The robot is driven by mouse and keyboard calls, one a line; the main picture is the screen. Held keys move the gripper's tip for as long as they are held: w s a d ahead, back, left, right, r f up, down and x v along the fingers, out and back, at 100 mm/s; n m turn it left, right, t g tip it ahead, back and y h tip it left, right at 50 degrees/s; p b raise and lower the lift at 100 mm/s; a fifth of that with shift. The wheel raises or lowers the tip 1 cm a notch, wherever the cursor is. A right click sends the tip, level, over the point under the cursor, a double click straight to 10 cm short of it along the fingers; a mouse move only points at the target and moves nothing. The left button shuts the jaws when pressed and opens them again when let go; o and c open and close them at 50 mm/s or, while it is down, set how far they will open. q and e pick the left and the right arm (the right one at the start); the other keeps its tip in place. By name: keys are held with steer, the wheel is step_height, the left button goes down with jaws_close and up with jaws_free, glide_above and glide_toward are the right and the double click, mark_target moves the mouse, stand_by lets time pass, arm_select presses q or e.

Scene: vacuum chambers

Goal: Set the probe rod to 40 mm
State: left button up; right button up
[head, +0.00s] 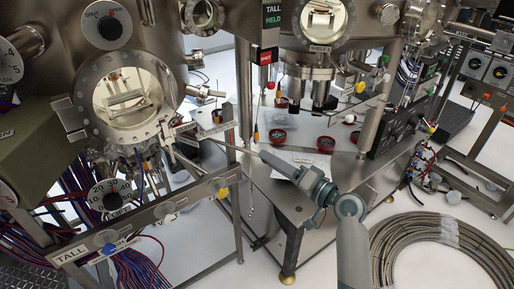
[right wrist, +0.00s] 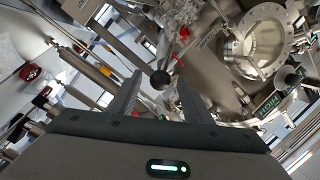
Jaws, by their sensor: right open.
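A dark round knob (right wrist: 160,79), which looks like the end of the probe rod, shows between the fingertips in the right wrist view. My right gripper (right wrist: 160,92) is open, with one finger on each side of the knob; I see no contact. In the head view my right arm reaches from the lower right to the front of the left chamber, where the right gripper (head: 183,139) is small and partly lost among metal parts. The rod's scale and setting cannot be read. My left gripper is not in view.
The left chamber's round window (head: 127,97) is just left of the gripper. Red round fittings (head: 325,144) stand on the bench. A coiled hose (head: 440,250) lies on the floor.

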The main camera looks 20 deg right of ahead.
steer(key=p+x, duration=0.1)
steer(key=x, duration=0.5)
steer(key=shift+w+a+p, duration=0.15)
steer(key=shift+p, duration=0.2)
